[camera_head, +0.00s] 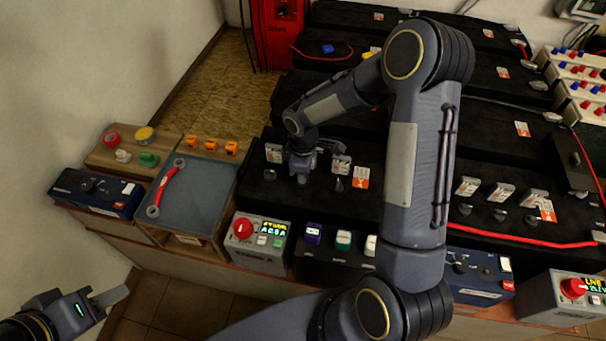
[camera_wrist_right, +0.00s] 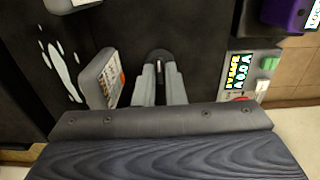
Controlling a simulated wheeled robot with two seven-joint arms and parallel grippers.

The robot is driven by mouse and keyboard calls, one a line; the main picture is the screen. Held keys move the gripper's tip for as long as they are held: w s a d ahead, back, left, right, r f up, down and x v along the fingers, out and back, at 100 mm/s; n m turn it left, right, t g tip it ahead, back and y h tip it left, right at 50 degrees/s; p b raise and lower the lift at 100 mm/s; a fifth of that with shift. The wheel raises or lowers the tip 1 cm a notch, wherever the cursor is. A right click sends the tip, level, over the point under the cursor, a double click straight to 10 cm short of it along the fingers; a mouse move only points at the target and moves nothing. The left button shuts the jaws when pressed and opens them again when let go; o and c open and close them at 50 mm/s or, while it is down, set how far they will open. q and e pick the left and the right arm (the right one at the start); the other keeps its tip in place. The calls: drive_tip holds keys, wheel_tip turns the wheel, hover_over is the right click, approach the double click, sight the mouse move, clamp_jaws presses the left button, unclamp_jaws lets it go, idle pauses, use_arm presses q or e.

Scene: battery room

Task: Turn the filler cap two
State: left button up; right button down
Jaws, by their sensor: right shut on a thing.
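A row of small black filler caps stands on the black battery top in the head view: a left cap (camera_head: 269,174), a middle cap (camera_head: 301,179) and a right cap (camera_head: 339,185). My right gripper (camera_head: 303,168) points down at the middle cap. In the right wrist view my right gripper (camera_wrist_right: 161,78) has its two fingers shut on a dark cap (camera_wrist_right: 159,55) with a pale slot or mark, on the battery top. My left gripper (camera_head: 110,296) is at the lower left, away from the batteries; its finger gap cannot be made out.
Upright grey tabs (camera_head: 341,165) stand close behind the caps. A tray (camera_head: 212,192) with a red wrench (camera_head: 166,187) lies to the left. A grey box with a red button (camera_head: 243,228) stands in front. A red cable (camera_head: 520,239) runs at right.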

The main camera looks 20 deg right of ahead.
idle(0.4)
drive_tip(key=c, duration=1.5)
unclamp_jaws()
drive_tip(key=shift+r, duration=0.1)
wheel_tip(320, 180, up, 8)
drive_tip(key=shift+f, duration=0.25)
drive_tip(key=shift+r, duration=0.1)
